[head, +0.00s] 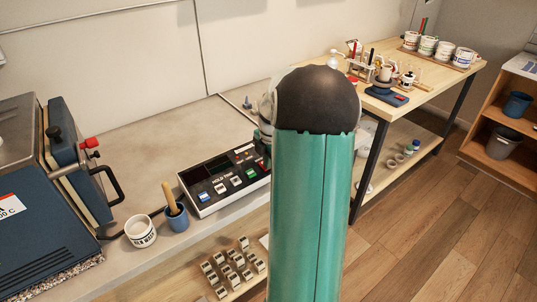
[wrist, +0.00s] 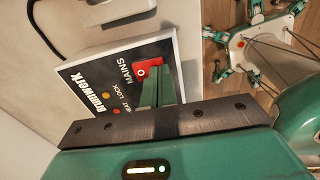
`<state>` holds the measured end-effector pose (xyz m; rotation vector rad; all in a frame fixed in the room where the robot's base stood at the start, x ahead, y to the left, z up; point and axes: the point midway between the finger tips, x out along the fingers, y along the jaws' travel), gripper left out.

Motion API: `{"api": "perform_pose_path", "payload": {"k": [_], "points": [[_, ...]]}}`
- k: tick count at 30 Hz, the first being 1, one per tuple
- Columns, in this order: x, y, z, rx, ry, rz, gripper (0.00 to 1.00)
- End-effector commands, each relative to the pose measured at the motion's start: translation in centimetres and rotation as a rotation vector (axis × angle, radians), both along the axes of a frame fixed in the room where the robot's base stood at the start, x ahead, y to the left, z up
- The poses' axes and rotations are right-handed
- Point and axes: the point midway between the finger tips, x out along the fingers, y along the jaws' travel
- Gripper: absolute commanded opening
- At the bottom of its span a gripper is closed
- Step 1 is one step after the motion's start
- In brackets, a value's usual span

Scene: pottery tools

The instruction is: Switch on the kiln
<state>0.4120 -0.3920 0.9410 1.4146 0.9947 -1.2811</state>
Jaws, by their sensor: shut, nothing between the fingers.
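The kiln (head: 40,250) is a blue box at the left of the head view, with a black handle and a red-tipped lever on its side. Its control box (head: 200,207) lies on the bench with a dark display and blue, white and green buttons. My arm hides the box's right end there. In the wrist view the control box (wrist: 75,75) shows a red switch (wrist: 154,65) beside the word MAINS, with small orange and red lamps near it. My gripper (wrist: 157,84) is shut and empty, its fingertips right at the switch; contact cannot be told.
A white lettered cup (head: 140,232) and a blue pot (head: 177,218) with a wooden-handled tool stand left of the control box. Small stamp-like blocks (head: 232,268) lie on the shelf below. A wooden table (head: 440,85) with jars and tools stands behind, right.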

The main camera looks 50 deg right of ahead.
Motion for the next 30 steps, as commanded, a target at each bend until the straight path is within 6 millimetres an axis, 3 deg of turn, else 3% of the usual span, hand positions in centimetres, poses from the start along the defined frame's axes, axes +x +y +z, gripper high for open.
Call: {"api": "perform_pose_path", "payload": {"k": [20, 30], "points": [[0.0, 0.0, -0.6, 0.001, 0.002, 0.000, 0.00], [1.3, -0.2, 0.0, -0.001, -0.002, 0.003, 0.00]]}}
